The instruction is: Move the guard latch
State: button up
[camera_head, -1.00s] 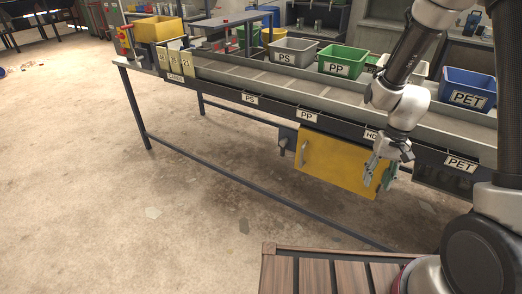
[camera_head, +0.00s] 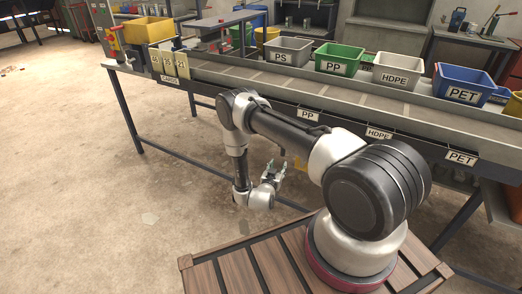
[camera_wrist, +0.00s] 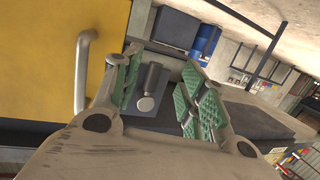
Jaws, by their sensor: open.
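The yellow guard (camera_wrist: 50,60) fills the left of the wrist view, with a metal bar handle (camera_wrist: 82,70) on it. In the head view only a small part of the guard (camera_head: 300,164) shows behind my arm. A dark grey latch with a round-ended knob (camera_wrist: 148,88) is beside the guard's edge in the wrist view. My gripper (camera_wrist: 160,85) is open, with its green-padded fingers on either side of the latch in the picture. I cannot tell whether they touch it. In the head view my gripper (camera_head: 275,174) is low under the bench, and the latch is hidden.
The sorting bench (camera_head: 255,85) runs above my gripper. Bins labelled PS (camera_head: 287,50), PP (camera_head: 338,59), HDPE (camera_head: 398,70) and PET (camera_head: 463,84) stand along it. A bench leg (camera_head: 127,112) is at the left. The concrete floor at left is open.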

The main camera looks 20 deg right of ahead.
jog(key=w+d+r+t+h, duration=0.1)
jog(key=w+d+r, duration=0.3)
jog(key=w+d, duration=0.1)
jog(key=shift+w+d+t, duration=0.15)
jog(key=shift+w+t, duration=0.15)
jog(key=shift+w, duration=0.2)
jog(key=shift+r, duration=0.1)
jog(key=c, duration=0.8)
jog(key=shift+w, duration=0.1)
grip_shut()
